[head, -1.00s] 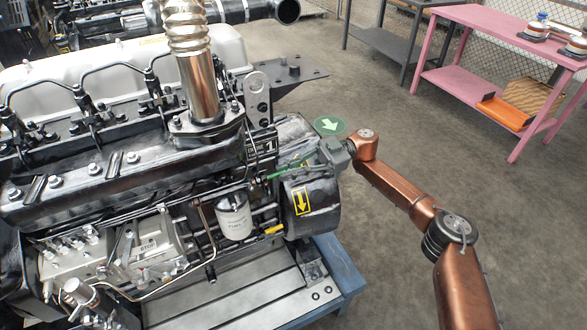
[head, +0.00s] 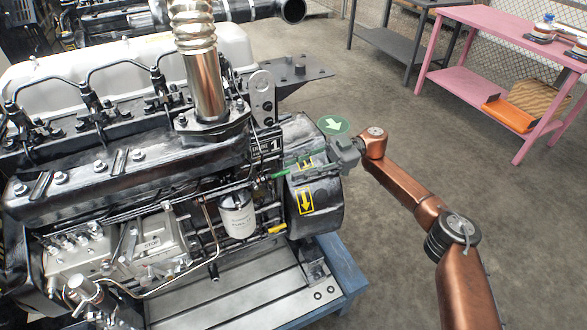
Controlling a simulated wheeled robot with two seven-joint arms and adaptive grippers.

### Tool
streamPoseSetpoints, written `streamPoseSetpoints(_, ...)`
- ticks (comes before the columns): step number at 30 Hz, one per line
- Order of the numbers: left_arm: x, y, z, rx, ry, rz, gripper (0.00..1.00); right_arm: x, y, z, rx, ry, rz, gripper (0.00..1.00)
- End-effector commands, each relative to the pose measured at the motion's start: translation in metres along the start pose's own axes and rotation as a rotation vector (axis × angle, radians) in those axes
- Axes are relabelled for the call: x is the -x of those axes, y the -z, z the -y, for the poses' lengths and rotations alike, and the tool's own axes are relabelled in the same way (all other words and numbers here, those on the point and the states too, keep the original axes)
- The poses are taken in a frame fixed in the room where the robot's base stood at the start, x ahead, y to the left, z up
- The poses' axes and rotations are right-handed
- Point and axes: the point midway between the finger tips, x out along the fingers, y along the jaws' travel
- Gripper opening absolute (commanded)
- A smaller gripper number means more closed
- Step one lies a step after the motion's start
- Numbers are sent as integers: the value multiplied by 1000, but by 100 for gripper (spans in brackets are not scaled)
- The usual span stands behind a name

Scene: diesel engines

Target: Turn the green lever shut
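The green lever (head: 281,175) shows as a short green bar at the right end of the engine, beside the dark rounded housing with a yellow arrow label (head: 306,201). A round green disc with a white arrow (head: 333,124) is just above my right gripper (head: 325,160). This gripper is grey and reaches in from the right over the top of the housing, to the right of the lever. Its fingers are small and blend into the dark parts, so I cannot tell their opening or any contact with the lever. My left gripper is not in view.
The engine (head: 130,165) stands on a blue-framed stand (head: 345,275) and fills the left side. A white filter (head: 237,215) and pipes lie below the lever. Open floor (head: 400,130) lies to the right, with a pink table (head: 480,88) at the back right.

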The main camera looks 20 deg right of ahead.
Motion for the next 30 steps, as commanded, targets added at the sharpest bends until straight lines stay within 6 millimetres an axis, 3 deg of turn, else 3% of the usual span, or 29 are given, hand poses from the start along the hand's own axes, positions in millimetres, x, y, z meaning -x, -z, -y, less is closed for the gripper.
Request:
streamPoseSetpoints(6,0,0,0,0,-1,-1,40,34,0,-1,-1,-4,0,27)
streamPoseSetpoints(12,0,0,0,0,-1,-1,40,52,0,-1,-1,-1,0,27)
streamPoseSetpoints(30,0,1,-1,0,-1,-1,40,60,0,0,0,0,-1,27)
